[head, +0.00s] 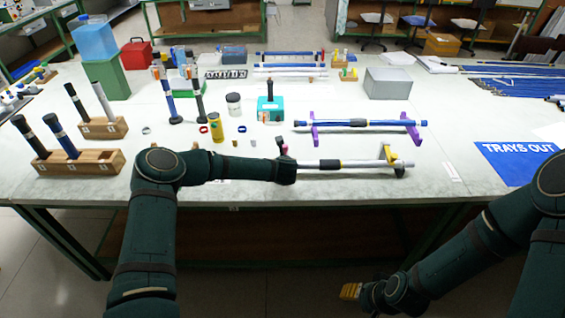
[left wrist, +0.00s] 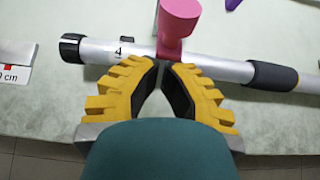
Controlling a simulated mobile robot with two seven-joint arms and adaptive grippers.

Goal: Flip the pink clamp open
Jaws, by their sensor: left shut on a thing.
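The pink clamp (head: 281,146) stands at the left end of a silver rod (head: 340,163) near the table's front edge. The rod has a black end cap, a mark "4" and a dark grip. My left gripper's yellow fingers (left wrist: 165,68) are closed together on the clamp's near lower part, beside the rod; the exact contact is hidden. In the head view my forearm hides this gripper. My right gripper (head: 350,291) hangs low in front of the table, apart from everything.
Behind lies a blue rod (head: 365,123) in purple supports. Wooden holders (head: 80,163) with upright rods stand at the left. A blue "TRAYS OUT" mat (head: 515,160) lies right; table between is mostly clear.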

